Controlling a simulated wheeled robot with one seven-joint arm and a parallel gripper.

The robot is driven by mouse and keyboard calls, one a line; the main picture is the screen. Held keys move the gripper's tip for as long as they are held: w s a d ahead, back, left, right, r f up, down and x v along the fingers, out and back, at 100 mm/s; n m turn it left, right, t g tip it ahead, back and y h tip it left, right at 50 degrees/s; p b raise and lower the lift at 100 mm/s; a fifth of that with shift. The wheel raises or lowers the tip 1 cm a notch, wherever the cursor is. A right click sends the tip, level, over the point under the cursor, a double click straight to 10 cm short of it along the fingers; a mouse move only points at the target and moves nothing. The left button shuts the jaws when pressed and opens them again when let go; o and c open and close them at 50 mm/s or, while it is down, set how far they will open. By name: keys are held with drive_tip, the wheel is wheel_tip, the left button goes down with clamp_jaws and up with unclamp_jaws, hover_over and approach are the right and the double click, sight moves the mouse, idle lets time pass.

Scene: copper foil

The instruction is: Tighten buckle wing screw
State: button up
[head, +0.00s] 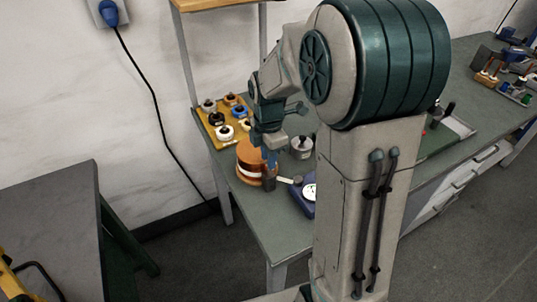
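My gripper (269,172) points down at the front of a round copper-coloured roll (247,158) on the green bench top. Its fingers are small and dark in this view, and whether they are apart or closed on something does not show. A small pale piece (285,180) sticks out to the right beside the fingertips. I cannot make out a buckle or a wing screw; either may be hidden behind my gripper or too small to see. A blue device with a round white dial (308,191) stands right of the roll, partly hidden by my own column.
A yellow tray (212,133) of several round knobbed parts lies behind the roll. A grey metal pot-like part (302,148) stands to its right. The bench (270,226) is clear at the front left. A grey table (50,215) stands at left, with open floor between.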

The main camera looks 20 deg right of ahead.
clamp_jaws()
